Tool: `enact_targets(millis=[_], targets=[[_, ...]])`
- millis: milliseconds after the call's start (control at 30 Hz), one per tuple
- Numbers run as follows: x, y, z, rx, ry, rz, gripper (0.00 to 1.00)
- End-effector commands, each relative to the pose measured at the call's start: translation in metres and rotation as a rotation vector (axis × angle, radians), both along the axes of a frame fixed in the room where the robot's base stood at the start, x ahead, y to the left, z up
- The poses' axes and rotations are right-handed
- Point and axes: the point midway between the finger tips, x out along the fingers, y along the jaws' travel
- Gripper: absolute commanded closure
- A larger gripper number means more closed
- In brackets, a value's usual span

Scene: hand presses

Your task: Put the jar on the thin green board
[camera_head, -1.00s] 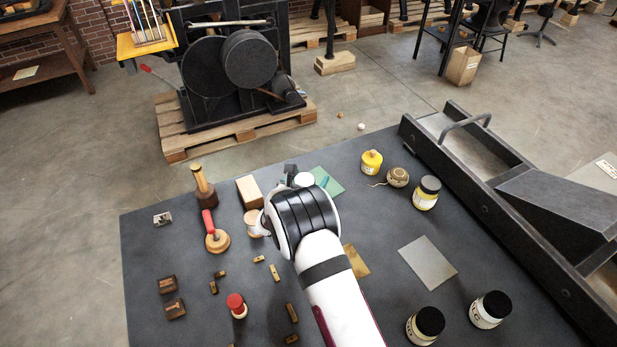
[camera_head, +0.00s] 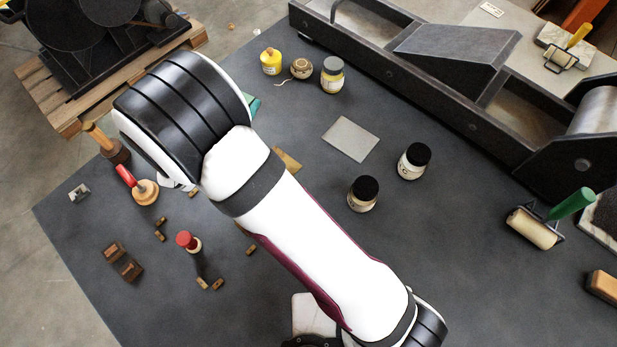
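The thin green board (camera_head: 254,105) shows only as a small sliver at the right of my arm's big black joint, which hides the rest. Three jars stand upright on the dark table: one with a grey lid and yellowish body (camera_head: 332,76), one with a black lid at the right (camera_head: 413,163), and another with a black lid nearer the arm (camera_head: 362,196). Which one the task means I cannot tell. My gripper is hidden behind my arm, so neither its fingers nor anything in them shows.
A yellow bottle (camera_head: 271,62) and a twine ball (camera_head: 301,68) stand near the far edge. A grey plate (camera_head: 351,139) lies flat mid-table. The long press bed (camera_head: 440,85) bounds the far right. A green-handled roller (camera_head: 540,227) lies right; small stamps and blocks (camera_head: 123,262) lie left.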

Motion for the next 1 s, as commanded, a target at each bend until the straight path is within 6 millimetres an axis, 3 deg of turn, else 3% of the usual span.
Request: enact_targets(millis=[33, 67, 100, 133, 167, 200, 233, 300, 333, 400, 467, 500, 633, 1000], targets=[[0.001, -0.054, 0.028, 0.117, -0.020, -0.214, 0.06], [-0.006, -0.094, 0.043, 0.210, -0.033, -0.381, 0.06], [-0.026, -0.147, 0.060, 0.345, -0.057, -0.624, 0.06], [-0.048, -0.184, 0.070, 0.452, -0.080, -0.816, 0.06], [-0.076, -0.217, 0.077, 0.567, -0.107, -1.016, 0.06], [-0.121, -0.250, 0.084, 0.732, -0.150, -1.299, 0.06], [-0.158, -0.266, 0.085, 0.863, -0.185, -1.517, 0.06], [-0.230, -0.269, 0.084, 1.139, -0.251, -1.966, 0.06], [-0.253, -0.261, 0.083, 1.242, -0.272, -2.130, 0.06], [-0.287, -0.237, 0.083, 1.443, -0.297, -2.434, 0.06], [-0.301, -0.217, 0.086, 1.566, -0.297, -2.611, 0.06], [-0.306, -0.208, 0.087, -1.607, 0.290, 2.668, 0.06], [-0.310, -0.195, 0.089, -1.554, 0.256, 2.568, 0.06], [-0.309, -0.195, 0.090, -1.559, 0.254, 2.573, 0.06]])
